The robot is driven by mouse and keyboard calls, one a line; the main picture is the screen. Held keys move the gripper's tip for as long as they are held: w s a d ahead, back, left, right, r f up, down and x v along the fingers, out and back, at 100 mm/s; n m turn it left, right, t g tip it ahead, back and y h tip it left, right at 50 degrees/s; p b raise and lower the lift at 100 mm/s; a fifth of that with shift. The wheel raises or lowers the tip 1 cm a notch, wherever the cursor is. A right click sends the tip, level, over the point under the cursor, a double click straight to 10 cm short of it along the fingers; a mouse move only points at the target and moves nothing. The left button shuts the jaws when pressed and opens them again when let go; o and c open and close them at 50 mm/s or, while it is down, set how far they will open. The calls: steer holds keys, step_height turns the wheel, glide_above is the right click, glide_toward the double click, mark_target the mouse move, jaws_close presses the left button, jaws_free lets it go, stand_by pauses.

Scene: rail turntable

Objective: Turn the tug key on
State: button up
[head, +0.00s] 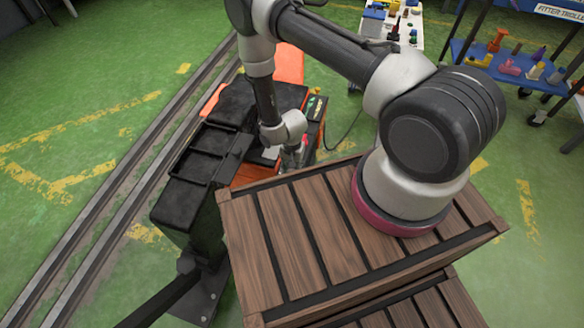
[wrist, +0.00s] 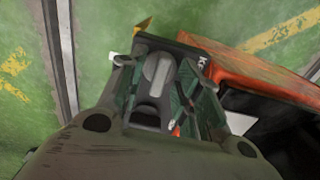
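The tug is a black and orange machine (head: 222,113) beside the rails in the head view. A small panel with coloured spots (head: 315,108) shows on its right side. My arm reaches down over it, and my gripper (head: 303,153) is low by the tug's right side, its fingers mostly hidden. In the wrist view my gripper (wrist: 165,72) is over a black panel (wrist: 185,40) with partly hidden white lettering. A grey rounded shape (wrist: 157,72) lies between the finger links. I cannot tell whether it is the key or gripper parts, nor whether the fingers hold anything.
A slatted wooden crate (head: 300,240) stands in front of the tug, under my arm's base. Rails (head: 130,185) run along the left. A white-topped table (head: 403,22) and a blue trolley (head: 500,62) with small items stand at the back right. Green floor lies open at left.

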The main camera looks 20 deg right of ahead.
step_height(320, 180, up, 12)
stand_by(0.4)
stand_by(0.4)
